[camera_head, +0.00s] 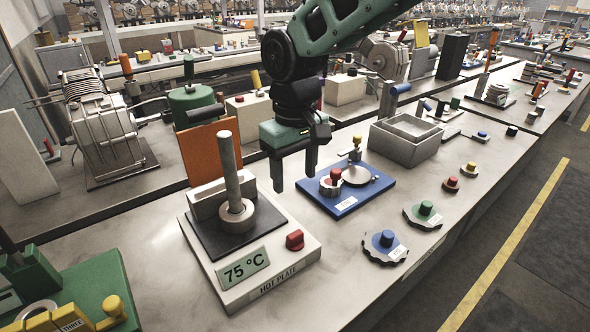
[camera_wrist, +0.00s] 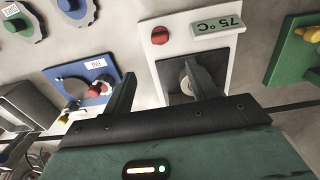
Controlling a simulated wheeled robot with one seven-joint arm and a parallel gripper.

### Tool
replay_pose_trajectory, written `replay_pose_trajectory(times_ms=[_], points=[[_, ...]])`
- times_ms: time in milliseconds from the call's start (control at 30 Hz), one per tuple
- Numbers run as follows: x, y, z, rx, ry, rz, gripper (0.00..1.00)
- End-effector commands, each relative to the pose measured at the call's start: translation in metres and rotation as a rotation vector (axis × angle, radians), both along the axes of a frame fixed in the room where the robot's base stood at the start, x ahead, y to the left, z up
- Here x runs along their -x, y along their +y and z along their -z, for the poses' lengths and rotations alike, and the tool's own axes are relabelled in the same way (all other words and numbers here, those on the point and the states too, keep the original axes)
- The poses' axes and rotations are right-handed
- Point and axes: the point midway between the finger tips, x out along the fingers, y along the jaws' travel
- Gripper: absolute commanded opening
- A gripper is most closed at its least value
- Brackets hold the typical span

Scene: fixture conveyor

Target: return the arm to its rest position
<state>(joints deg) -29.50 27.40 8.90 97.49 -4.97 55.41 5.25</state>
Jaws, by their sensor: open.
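My gripper (camera_head: 293,168) hangs from my green and black arm in the head view, its two dark fingers pointing down. It is open with nothing between the fingers. It is above the bench, between the hot plate (camera_head: 283,273) and a blue plate fixture (camera_head: 345,204), and looks clear of both. In the wrist view the spread fingers of my gripper (camera_wrist: 162,90) show with the hot plate (camera_wrist: 160,54) beyond them, its display reading 75 °C. The hot plate carries a ring with an upright grey rod (camera_head: 230,170).
A grey open box (camera_head: 405,140) stands behind the blue fixture. An orange panel (camera_head: 205,155) stands behind the hot plate. A green and yellow fixture (camera_head: 75,290) is at lower left.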

Motion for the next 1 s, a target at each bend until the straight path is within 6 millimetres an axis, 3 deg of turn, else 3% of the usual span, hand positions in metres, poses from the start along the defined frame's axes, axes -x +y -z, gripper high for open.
replay_pose_trajectory(times_ms=[467, 567, 667, 767, 900, 1000], points=[[0.001, -0.001, -0.007, 0.000, 0.001, 0.000, 0.58], [0.017, -0.005, -0.010, -0.012, 0.005, -0.007, 0.58], [0.052, -0.017, -0.014, -0.033, 0.014, -0.021, 0.58], [0.100, -0.035, -0.015, -0.053, 0.020, -0.039, 0.58], [0.164, -0.065, -0.008, -0.067, 0.016, -0.055, 0.58], [0.200, -0.087, 0.001, -0.064, 0.010, -0.060, 0.58]])
